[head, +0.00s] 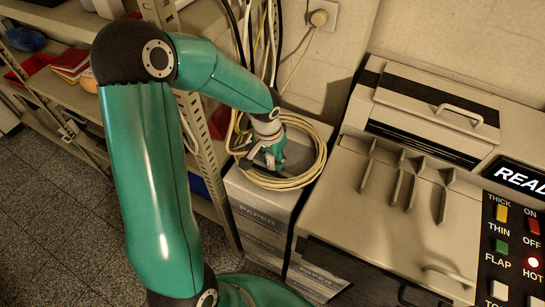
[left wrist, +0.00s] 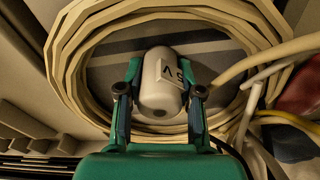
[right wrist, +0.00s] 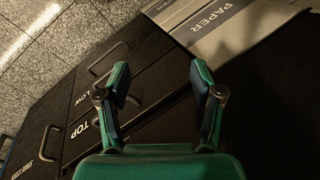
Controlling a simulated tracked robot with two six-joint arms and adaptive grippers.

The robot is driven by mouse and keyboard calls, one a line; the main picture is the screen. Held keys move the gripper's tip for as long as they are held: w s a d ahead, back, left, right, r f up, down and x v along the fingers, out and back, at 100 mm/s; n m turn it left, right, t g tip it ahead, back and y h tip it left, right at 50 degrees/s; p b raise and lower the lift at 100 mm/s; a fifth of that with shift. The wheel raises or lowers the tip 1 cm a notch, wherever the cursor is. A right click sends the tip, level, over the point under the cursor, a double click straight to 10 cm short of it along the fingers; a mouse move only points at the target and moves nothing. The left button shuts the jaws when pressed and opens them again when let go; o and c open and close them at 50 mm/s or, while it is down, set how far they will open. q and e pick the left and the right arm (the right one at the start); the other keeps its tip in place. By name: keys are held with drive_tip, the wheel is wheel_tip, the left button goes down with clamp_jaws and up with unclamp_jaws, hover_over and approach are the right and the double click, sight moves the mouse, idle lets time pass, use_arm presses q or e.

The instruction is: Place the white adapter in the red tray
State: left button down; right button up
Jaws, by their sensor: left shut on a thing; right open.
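The white adapter (left wrist: 161,95) is a rounded block with a printed label, seen in the left wrist view. My left gripper (left wrist: 160,72) is shut on it, one finger at each side. In the head view my left gripper (head: 268,156) is low inside a coil of cream cable on the paper boxes; the adapter is hard to make out there. I cannot tell if the adapter still touches the surface below. A red shallow thing that looks like the tray (head: 32,67) is on the shelf at the far left. My right gripper (right wrist: 160,76) is open and empty.
The cable coil (head: 316,145) rings my left gripper. The paper boxes (head: 255,200) stand between a metal shelf rack (head: 206,150) and a large beige machine (head: 330,190). Red stacked items (head: 73,61) are on the shelf. Cables hang along the wall. Black drawers (right wrist: 60,115) show below my right gripper.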

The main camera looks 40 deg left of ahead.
use_arm(q)
drive_tip(key=c, duration=1.2)
unclamp_jaws()
drive_tip(key=shift+f, duration=0.15)
drive_tip(key=o, duration=0.5)
drive_tip(key=shift+c, duration=0.2)
